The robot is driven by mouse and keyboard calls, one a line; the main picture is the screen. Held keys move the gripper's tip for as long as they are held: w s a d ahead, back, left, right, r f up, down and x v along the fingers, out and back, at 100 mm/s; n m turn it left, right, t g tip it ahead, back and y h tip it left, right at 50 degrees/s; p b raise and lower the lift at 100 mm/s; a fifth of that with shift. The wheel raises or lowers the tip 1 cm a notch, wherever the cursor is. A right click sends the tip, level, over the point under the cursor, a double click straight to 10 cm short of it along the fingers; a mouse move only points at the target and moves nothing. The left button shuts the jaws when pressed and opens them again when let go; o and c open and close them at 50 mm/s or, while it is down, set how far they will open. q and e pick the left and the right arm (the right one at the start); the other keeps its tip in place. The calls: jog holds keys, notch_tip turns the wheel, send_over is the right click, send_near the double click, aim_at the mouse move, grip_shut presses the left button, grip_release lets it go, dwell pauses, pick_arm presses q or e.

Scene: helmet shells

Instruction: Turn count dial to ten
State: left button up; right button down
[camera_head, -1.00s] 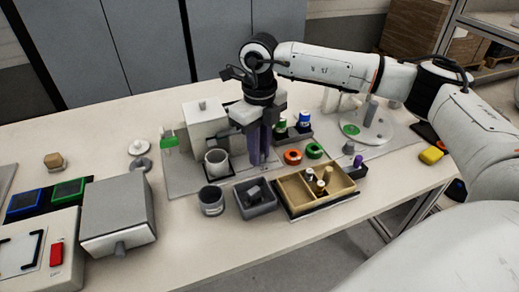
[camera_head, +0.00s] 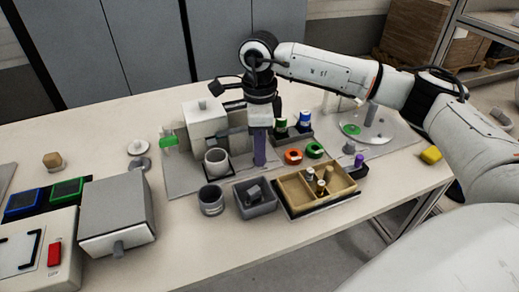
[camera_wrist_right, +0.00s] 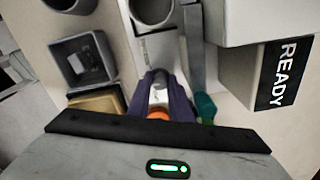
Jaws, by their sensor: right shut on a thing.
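My right gripper (camera_head: 260,150) points down at the dispenser's base plate, just right of the white cup. Its purple fingers (camera_wrist_right: 164,92) are shut on a small pale knob (camera_wrist_right: 159,90), which fits the count dial. The fingers hide the knob in the head view, and no scale or number can be read. The white dispenser box (camera_head: 207,122) stands behind and left of the gripper. A READY sign (camera_wrist_right: 287,73) shows on a white box in the wrist view. My left gripper is not in view.
A white cup (camera_head: 216,162), a grey cup (camera_head: 211,201) and a grey bin (camera_head: 256,208) stand close left and in front. A tan divided tray (camera_head: 343,180) is front right. Orange (camera_head: 293,157) and green (camera_head: 314,151) rings lie to the right. Bare table lies in front.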

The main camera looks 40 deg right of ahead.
jog(key=shift+r+n, duration=0.1)
jog(key=shift+n, duration=0.4)
jog(key=c, duration=1.6)
grip_release()
